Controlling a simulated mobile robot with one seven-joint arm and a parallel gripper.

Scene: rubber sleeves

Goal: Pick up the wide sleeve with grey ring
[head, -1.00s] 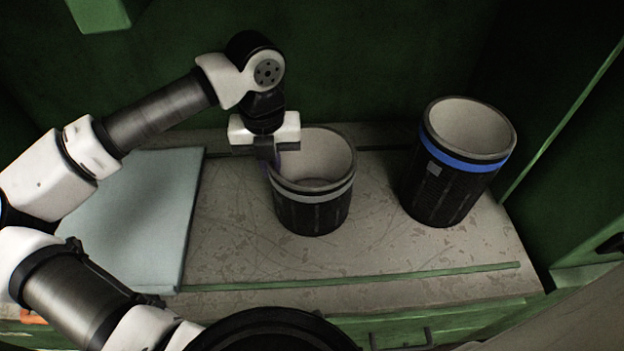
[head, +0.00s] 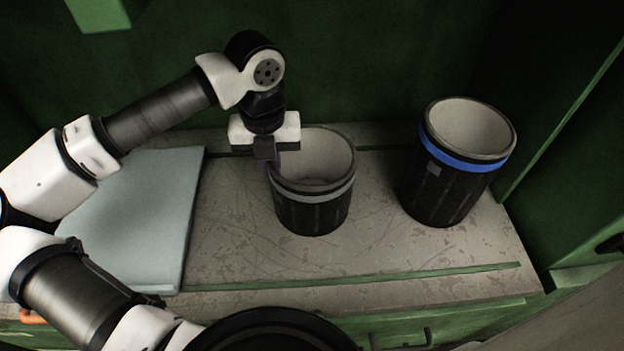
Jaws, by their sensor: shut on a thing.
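The wide sleeve with grey ring (head: 314,207) is a black, open-topped cylinder with a pale inside and a grey band below its rim. It stands upright on the worn worktop, in the middle of the head view. My gripper (head: 268,163) points down at the sleeve's left rim and is shut on its wall. The fingertips are partly hidden at the rim. I cannot tell any gap between the sleeve's base and the worktop.
A second black sleeve with a blue ring (head: 447,183) stands to the right, apart from the first. A pale grey-blue panel (head: 138,215) lies at the left. A green strip (head: 370,277) runs along the front. Green walls close the back and right.

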